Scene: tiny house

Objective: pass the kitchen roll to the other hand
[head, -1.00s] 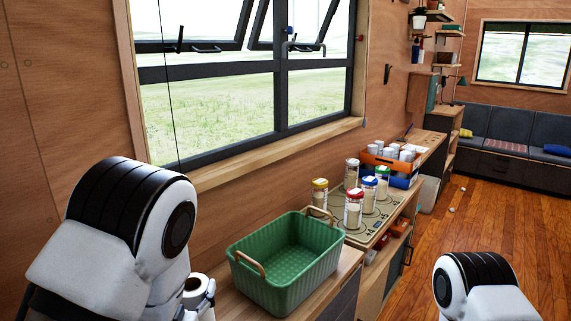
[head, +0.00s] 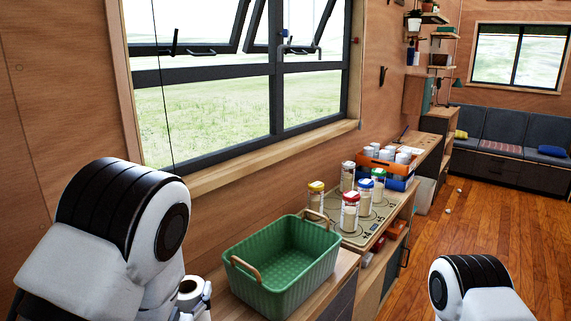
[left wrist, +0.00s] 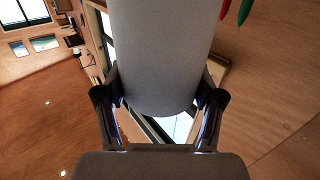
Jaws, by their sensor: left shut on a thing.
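In the left wrist view the roll (left wrist: 165,50) fills the top middle as a grey-white cylinder. My left gripper (left wrist: 160,92) is shut on it, with one finger on each side. My right gripper is out of view; only the white and black upper part of my right arm shows at the bottom right of the head view.
A green basket (head: 322,262) stands on the wooden counter right of the roll. Beyond it are several jars with coloured lids, one of them red-lidded (head: 350,212), and an orange crate (head: 370,163) of white items. A window lies behind. The floor (head: 490,220) at right is mostly clear.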

